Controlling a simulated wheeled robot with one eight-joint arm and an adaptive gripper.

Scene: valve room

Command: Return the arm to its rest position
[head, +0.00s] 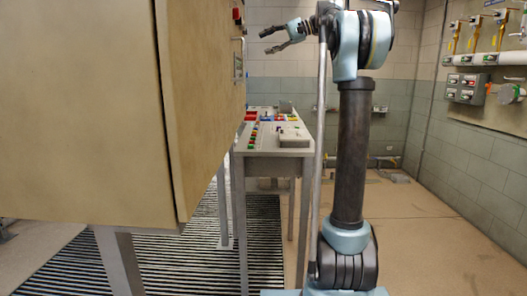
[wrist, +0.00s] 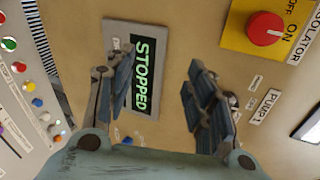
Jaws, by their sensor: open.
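My gripper (head: 268,40) is at the upper middle of the head view, at the end of my raised arm. Its fingers point left toward the side of a large beige cabinet (head: 195,100). The two fingers are spread apart with nothing between them. In the wrist view my gripper (wrist: 160,85) also shows open and empty. Behind its fingers is a panel with a lit green display (wrist: 144,75) reading STOPPED. The fingers appear apart from the panel, though the exact gap cannot be told.
A red knob (wrist: 266,29) on a yellow plate sits at the wrist view's upper right. A console (head: 280,132) with coloured buttons stands behind the cabinet. Valves (head: 455,30) and a switch box (head: 467,88) are on the right wall. The floor at right (head: 430,235) is clear.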

